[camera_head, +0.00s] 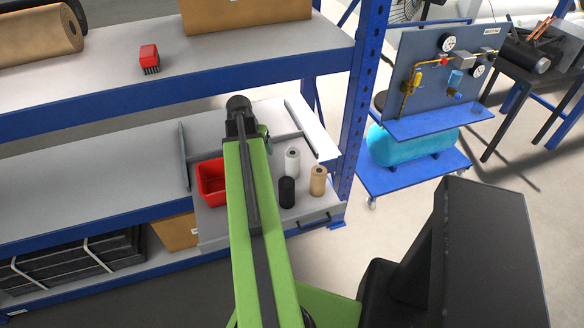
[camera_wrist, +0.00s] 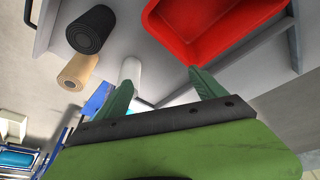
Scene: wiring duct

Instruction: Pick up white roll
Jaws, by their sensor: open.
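The white roll (camera_head: 292,161) stands upright on the grey shelf tray, behind the black roll (camera_head: 287,193) and the tan roll (camera_head: 318,180). In the wrist view the white roll (camera_wrist: 131,69) shows just beyond the tip of the left green finger, which hides part of it. My gripper (camera_wrist: 161,79) is open, with nothing between its two fingers. In the head view my arm mostly hides the gripper, which is to the left of the white roll and apart from it.
A red bin (camera_head: 209,184) sits left of the rolls, close to my fingers in the wrist view (camera_wrist: 185,48). A white strip (camera_head: 313,128) lies along the tray's right side. A blue post (camera_head: 365,95) stands to the right. The upper shelf (camera_head: 220,58) is above and left.

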